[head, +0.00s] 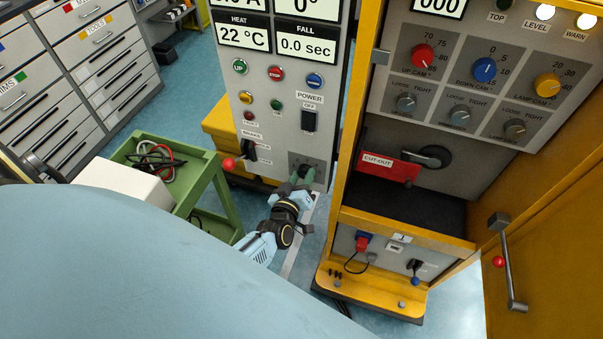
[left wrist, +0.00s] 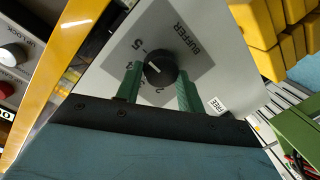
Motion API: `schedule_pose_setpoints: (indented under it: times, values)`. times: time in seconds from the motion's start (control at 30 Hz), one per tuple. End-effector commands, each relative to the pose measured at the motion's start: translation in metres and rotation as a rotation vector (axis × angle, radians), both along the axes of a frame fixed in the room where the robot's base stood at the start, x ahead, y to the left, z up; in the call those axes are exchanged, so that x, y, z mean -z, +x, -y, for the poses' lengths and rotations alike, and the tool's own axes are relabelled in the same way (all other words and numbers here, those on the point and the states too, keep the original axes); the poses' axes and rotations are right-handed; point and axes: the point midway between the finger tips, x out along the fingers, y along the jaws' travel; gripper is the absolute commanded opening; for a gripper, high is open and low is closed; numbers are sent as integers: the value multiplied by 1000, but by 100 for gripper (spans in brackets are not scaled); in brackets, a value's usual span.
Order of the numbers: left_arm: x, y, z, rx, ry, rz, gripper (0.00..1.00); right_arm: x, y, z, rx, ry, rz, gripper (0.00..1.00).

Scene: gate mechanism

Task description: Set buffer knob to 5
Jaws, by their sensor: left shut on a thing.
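The black buffer knob (left wrist: 160,67) sits on a grey dial patch marked BUFFER (left wrist: 176,45) on a pale panel in the left wrist view. Its white mark points left, roughly towards the 4 and 5 figures; I cannot tell exactly which. My left gripper (left wrist: 158,85) has its green fingers on either side of the knob and is shut on it. In the head view my left gripper (head: 302,183) is at the bottom of the grey control panel (head: 284,140), and it largely hides the knob. My right gripper is not in view.
A red-balled brake lever (head: 229,164) sticks out left of my gripper. A green cart (head: 222,190) stands to the left. The yellow-framed cabinet (head: 352,150) with more knobs stands to the right, with a crank handle (head: 510,270) beyond. Blue floor lies between panel and cabinet.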

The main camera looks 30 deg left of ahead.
Motion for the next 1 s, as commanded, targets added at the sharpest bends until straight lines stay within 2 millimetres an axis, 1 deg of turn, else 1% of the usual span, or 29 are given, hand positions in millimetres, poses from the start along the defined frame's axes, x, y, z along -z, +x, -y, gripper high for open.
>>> schedule_pose_setpoints:
  times: [0.23,0.27,0.4,0.67,0.77,0.87,1.0]
  values:
    - [0,0,0,0,3,-1,15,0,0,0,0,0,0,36]
    - [0,0,0,0,3,-1,41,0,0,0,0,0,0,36]
    - [0,0,0,0,3,-1,59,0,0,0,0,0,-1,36]
    - [0,0,0,0,1,0,60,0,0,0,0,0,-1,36]
    - [0,-4,1,0,1,0,60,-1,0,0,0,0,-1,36]
    - [-1,-14,3,1,0,-2,60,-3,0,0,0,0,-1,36]
    - [-4,-40,10,1,0,-3,60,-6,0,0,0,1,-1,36]
